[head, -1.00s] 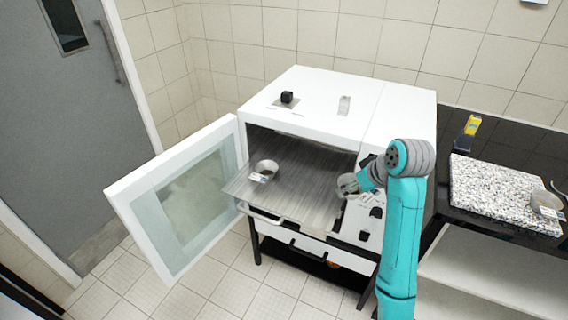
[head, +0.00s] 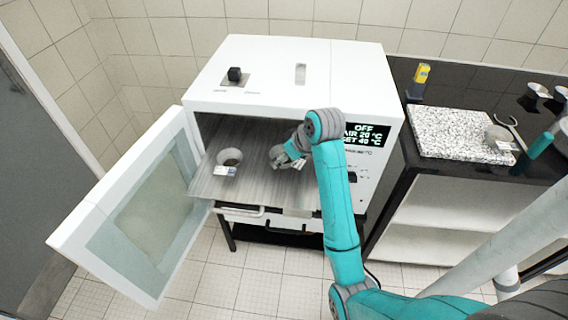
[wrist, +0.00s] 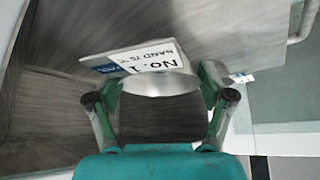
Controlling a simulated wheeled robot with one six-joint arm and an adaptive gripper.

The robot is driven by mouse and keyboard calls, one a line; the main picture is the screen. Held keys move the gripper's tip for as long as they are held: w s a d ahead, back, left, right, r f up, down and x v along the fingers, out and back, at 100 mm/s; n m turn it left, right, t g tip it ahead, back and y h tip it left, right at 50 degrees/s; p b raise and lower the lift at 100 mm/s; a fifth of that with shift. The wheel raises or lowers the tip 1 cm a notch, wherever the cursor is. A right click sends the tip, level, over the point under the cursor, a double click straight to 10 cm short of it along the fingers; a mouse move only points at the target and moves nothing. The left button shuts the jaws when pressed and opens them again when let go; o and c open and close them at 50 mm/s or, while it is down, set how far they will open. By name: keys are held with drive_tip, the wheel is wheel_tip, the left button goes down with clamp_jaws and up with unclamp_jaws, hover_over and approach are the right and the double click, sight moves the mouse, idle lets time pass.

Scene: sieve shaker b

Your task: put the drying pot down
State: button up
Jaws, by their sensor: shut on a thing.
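My gripper (head: 286,157) is shut on a metal drying pot (wrist: 160,83). In the wrist view the pot sits between the two fingers, with a white tag reading "No. 1" and a smaller line about sand. In the head view the gripper is over the right part of the pulled-out grey oven shelf (head: 248,187), and it partly hides the held pot. I cannot tell whether the pot's base touches the shelf. A second, similar pot (head: 229,159) with a white tag stands on the shelf to the left, apart from the gripper.
The white drying oven (head: 270,80) has its glass door (head: 140,200) swung open on the left. Its display (head: 364,134) reads OFF, air 20 °C, set 40 °C. At right a dark bench holds a speckled slab (head: 455,134) with another pot (head: 497,137) and a yellow-topped item (head: 421,78).

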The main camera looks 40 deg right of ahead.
sight(290, 163)
drive_tip(key=shift+f, duration=1.9)
drive_tip(key=o, duration=1.1)
drive_tip(key=shift+f, duration=0.15)
drive_tip(key=shift+c, duration=0.2)
